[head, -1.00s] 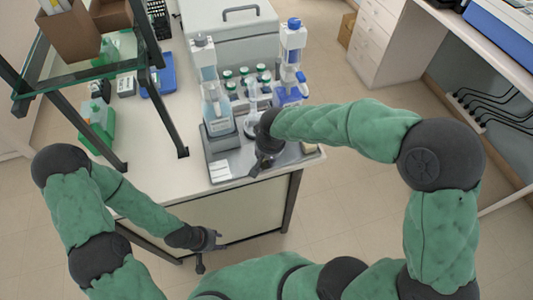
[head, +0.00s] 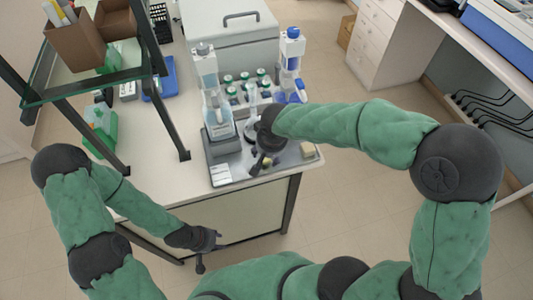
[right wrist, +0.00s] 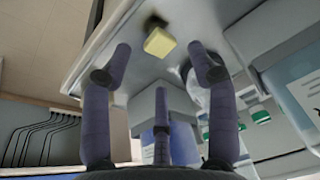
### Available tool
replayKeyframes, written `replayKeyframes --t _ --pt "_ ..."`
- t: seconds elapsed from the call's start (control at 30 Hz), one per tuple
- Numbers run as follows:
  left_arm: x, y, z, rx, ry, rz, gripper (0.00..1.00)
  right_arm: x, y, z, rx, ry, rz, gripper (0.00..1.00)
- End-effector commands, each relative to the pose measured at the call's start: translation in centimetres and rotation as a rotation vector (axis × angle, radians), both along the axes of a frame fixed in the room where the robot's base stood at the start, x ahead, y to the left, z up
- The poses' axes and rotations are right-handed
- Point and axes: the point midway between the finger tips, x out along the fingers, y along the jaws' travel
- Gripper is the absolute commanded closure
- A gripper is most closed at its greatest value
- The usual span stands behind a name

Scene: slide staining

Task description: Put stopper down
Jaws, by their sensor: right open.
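A small pale yellow block (head: 307,149) sits on the right part of the grey tray (head: 228,170). It also shows in the right wrist view (right wrist: 159,42), beyond my fingers and apart from them. I cannot tell whether it is the stopper; no other stopper can be made out. My right gripper (head: 262,163) hangs over the tray's front part, left of the block. In the right wrist view its fingers (right wrist: 160,72) are spread with nothing between them. My left gripper (head: 208,250) is below the bench's front edge, empty, its fingers apart.
A dark-framed glass shelf (head: 100,75) rises at left.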

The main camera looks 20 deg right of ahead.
Motion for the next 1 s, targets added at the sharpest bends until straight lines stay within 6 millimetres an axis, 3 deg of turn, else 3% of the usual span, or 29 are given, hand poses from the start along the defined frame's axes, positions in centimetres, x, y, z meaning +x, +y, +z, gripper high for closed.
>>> replayKeyframes --t 0.03,0.2,0.4,1.0 --pt "0.0 0.0 0.5 0.000 0.000 0.000 0.60 -0.2 0.0 1.4 0.001 -0.004 0.001 0.41" --pt "0.0 0.0 1.4 0.000 0.001 0.000 0.60 -1.1 -0.1 4.7 0.001 -0.004 0.001 0.41" --pt "0.0 0.0 1.9 0.000 0.001 0.000 0.60 -1.9 -0.2 7.2 0.000 -0.001 0.001 0.41" --pt "0.0 0.0 2.1 0.000 0.001 0.000 0.60 -2.2 -0.2 8.1 0.000 0.000 0.000 0.41"
